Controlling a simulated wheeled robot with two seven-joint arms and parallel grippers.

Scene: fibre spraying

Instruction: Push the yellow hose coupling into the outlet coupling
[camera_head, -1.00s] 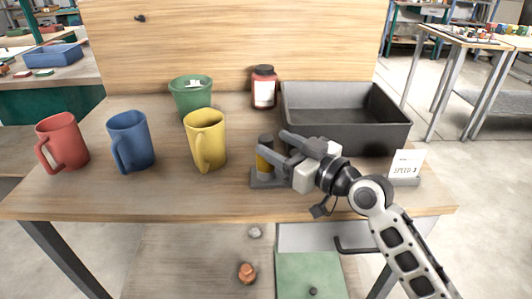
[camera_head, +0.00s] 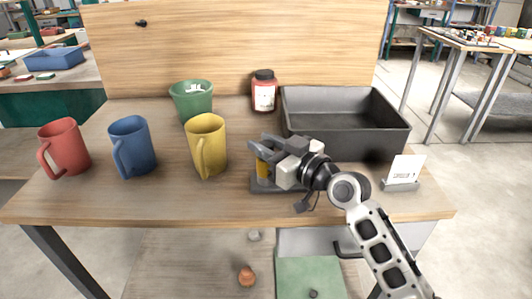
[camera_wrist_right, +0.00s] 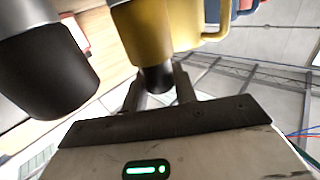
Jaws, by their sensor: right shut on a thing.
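An upright yellow piece (camera_head: 263,169) stands at a dark grey base (camera_head: 290,187) near the front of the table, right of the yellow mug; I take it for the yellow coupling. My right gripper (camera_head: 261,149) reaches in from the right and is shut on its top, hiding that top. In the right wrist view, a dark round part (camera_wrist_right: 157,78) shows between the fingers of my right gripper (camera_wrist_right: 158,90). I see no hose, and I cannot make out a separate outlet coupling. My left gripper is not in view.
A red mug (camera_head: 66,147), a blue mug (camera_head: 131,146) and a yellow mug (camera_head: 206,145) stand to the left. A green cup (camera_head: 192,101), a red jar (camera_head: 264,92) and a black bin (camera_head: 345,139) are behind. A small sign (camera_head: 405,170) stands right.

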